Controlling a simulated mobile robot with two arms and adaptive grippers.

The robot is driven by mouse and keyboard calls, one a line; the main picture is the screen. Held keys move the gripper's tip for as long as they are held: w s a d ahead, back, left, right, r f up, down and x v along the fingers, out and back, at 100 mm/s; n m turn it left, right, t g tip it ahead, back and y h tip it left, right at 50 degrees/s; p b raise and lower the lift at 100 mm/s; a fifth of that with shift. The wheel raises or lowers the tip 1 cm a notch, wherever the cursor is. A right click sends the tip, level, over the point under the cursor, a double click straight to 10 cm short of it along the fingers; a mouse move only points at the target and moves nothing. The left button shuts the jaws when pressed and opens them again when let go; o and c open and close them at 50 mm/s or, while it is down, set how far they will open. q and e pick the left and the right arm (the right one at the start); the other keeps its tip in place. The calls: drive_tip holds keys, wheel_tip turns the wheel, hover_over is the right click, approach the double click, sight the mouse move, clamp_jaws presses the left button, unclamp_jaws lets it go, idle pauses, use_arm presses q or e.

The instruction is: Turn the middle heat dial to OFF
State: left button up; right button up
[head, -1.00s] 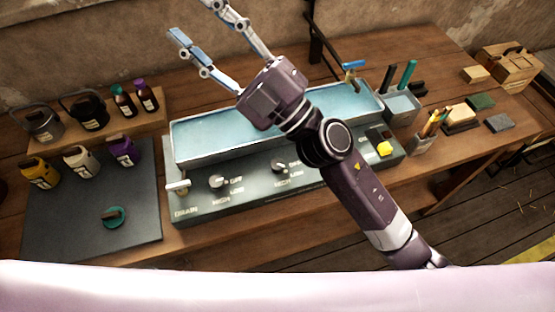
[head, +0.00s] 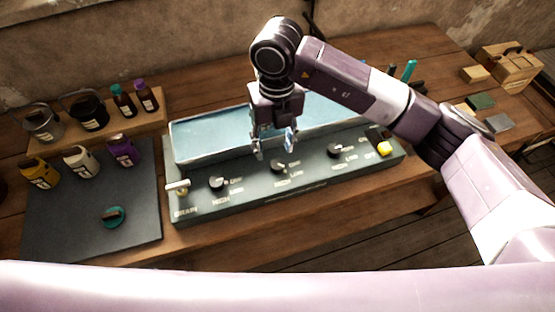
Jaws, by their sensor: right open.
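The middle heat dial (head: 278,167) is a small dark knob on the sloped front panel of the grey bath unit (head: 300,192). Small white labels stand to its right and below it; its pointer direction is too small to tell. My right gripper (head: 274,148) points down just above and behind this dial, with its fingers apart and nothing between them. I cannot tell whether a finger touches the dial. The left dial (head: 217,183) and right dial (head: 334,150) are in clear view. My left gripper is not in view.
A drain lever (head: 177,185) is at the panel's left end and a yellow switch (head: 384,148) at its right. The blue tray (head: 205,137) lies behind the panel. Bottles and jars stand at left, near a dark mat (head: 60,225). A wooden box (head: 510,65) is at far right.

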sight(277, 164)
drive_tip(key=shift+w+d, duration=0.15)
drive_tip(key=shift+d, duration=0.3)
drive_tip(key=shift+f+p, duration=0.3)
drive_tip(key=shift+f, duration=0.1)
wheel_tip(277, 164, down, 6)
drive_tip(key=shift+p, duration=1.05)
drive_tip(key=shift+f, duration=0.45)
drive_tip(key=c, duration=1.2)
drive_tip(key=shift+o, duration=0.2)
